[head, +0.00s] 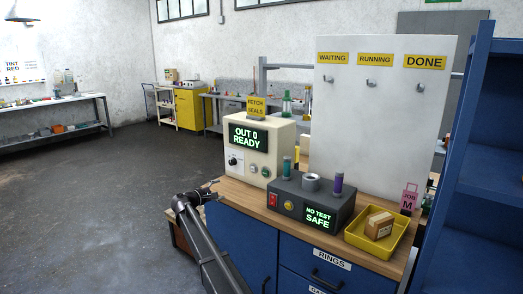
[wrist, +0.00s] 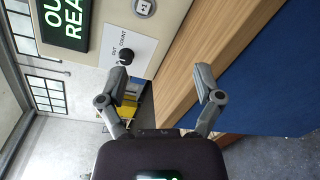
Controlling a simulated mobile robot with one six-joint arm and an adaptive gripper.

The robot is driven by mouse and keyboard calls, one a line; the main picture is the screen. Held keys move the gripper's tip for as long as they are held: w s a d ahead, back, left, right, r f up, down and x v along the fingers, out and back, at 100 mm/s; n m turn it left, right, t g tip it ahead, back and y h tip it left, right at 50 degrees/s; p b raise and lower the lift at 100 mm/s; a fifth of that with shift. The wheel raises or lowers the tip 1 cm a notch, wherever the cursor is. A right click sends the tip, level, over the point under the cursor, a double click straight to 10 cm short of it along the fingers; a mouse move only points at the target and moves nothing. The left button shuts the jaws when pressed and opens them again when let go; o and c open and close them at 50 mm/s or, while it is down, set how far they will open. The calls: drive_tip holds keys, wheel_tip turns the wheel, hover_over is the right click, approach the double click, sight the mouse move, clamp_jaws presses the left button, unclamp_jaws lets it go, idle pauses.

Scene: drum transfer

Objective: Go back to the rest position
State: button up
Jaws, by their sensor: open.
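My gripper (head: 208,190) is at the left front edge of the blue workbench (head: 238,237), beside the cream machine (head: 263,150) marked "OUT 0 READY". In the wrist view my gripper (wrist: 166,66) has its fingers spread wide with nothing between them. The machine's black knob (wrist: 126,56) shows behind the left fingertip, and the wooden bench top (wrist: 215,50) behind the right one. My arm reaches up from the bottom of the head view.
A dark tester (head: 311,203) marked "NO TEST SAFE" holds coloured cylinders. A white hook board (head: 383,110) stands behind. A blue shelf (head: 487,180) is at right. The floor at left (head: 90,210) is clear.

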drive_tip(key=s+d+f+m+g+y+p, duration=0.2)
drive_tip(key=s+d+f+m+g, duration=0.15)
drive_tip(key=s+d, duration=0.75)
drive_tip(key=s+d+f+m+g+y+p, duration=0.1)
drive_tip(key=s+d+f+m+g+p, duration=0.15)
drive_tip(key=s+d+m+g, duration=0.85)
drive_tip(key=s+d+f+t+y+p, duration=0.1)
drive_tip(key=s+d+y, duration=0.3)
drive_tip(key=s, duration=0.8)
drive_tip(key=s+d+f+y+p, duration=0.1)
drive_tip(key=s+d+y+p, duration=0.2)
drive_tip(key=s+d, duration=0.5)
drive_tip(key=s+y, duration=0.1)
drive_tip(key=s, duration=0.3)
drive_tip(key=shift+d+t, duration=0.35)
drive_tip(key=shift+m, duration=0.25)
